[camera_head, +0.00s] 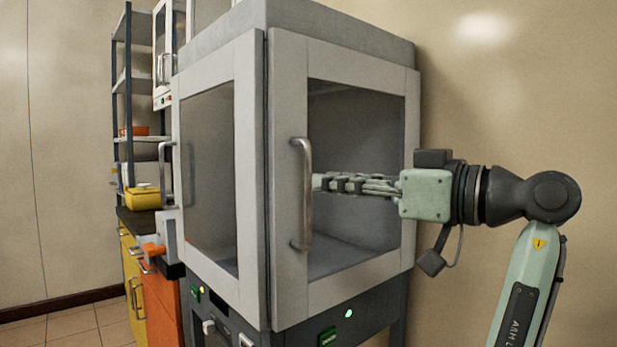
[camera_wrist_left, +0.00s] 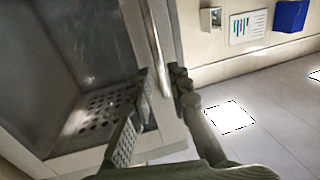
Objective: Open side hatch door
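The side hatch door (camera_head: 289,190) is a light grey framed door with a glass pane on the right face of the cabinet. It looks shut against its frame. Its vertical metal bar handle (camera_head: 306,215) is near the door's left edge. My left gripper (camera_head: 317,183) reaches in level from the right, with its fingertips at the middle of the handle. In the left wrist view my gripper (camera_wrist_left: 163,85) is open, and the handle (camera_wrist_left: 151,40) runs between its two fingers. I cannot tell if either finger touches it. My right gripper is not in view.
The cabinet's front door (camera_head: 252,150) has its own handle (camera_head: 165,170) at left. A shelf rack (camera_head: 128,90), a yellow box (camera_head: 143,198) and an orange drawer unit (camera_head: 160,300) stand at left. A wall is close behind my arm. Tiled floor (camera_wrist_left: 275,85) is clear in the wrist view.

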